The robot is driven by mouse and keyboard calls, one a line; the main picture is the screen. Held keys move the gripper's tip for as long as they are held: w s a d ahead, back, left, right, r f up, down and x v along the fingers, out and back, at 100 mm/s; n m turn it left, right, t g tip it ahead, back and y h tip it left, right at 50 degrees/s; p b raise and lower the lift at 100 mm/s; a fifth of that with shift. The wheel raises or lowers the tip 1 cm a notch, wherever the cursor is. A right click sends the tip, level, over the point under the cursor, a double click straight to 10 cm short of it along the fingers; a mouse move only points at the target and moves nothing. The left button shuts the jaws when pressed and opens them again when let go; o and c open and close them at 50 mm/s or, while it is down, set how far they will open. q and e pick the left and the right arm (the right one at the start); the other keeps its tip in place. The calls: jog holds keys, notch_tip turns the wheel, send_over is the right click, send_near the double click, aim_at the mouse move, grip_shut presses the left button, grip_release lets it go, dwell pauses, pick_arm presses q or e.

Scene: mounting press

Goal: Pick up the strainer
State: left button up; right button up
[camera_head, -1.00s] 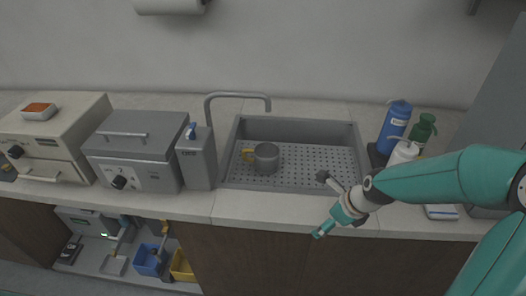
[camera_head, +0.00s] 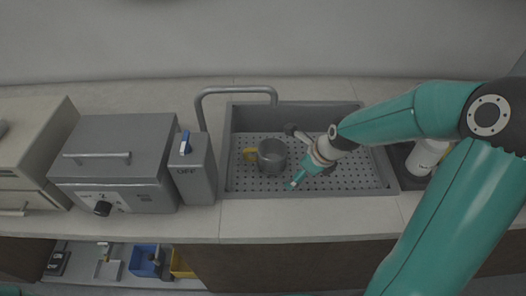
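My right gripper (camera_head: 292,160) is over the sink, just right of the strainer. One finger tip reaches toward the strainer's upper right and the teal tip is at its lower right. The fingers look spread apart, with nothing held between them. Whether a finger touches the strainer cannot be told. My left gripper is not in view.
A curved faucet (camera_head: 236,91) rises behind the sink's left side. A white bottle (camera_head: 425,157) stands to the right. The front counter strip (camera_head: 290,218) is clear.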

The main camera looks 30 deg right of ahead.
aim_at(284, 161)
jog(key=w, duration=0.1)
jog(key=w+a, duration=0.1)
jog(key=w, duration=0.1)
jog(key=w+p, duration=0.1)
jog(key=w, duration=0.1)
jog(key=shift+w+a, duration=0.2)
jog(key=shift+a, duration=0.15)
jog(key=w, duration=0.1)
jog(key=w+a+p, duration=0.1)
jog(key=w, duration=0.3)
jog(key=shift+a, duration=0.35)
jog(key=shift+f+p, duration=0.45)
jog(key=shift+f, duration=0.15)
jog(key=shift+s, duration=0.1)
jog(key=c, duration=1.2)
jog(key=shift+r, duration=0.1)
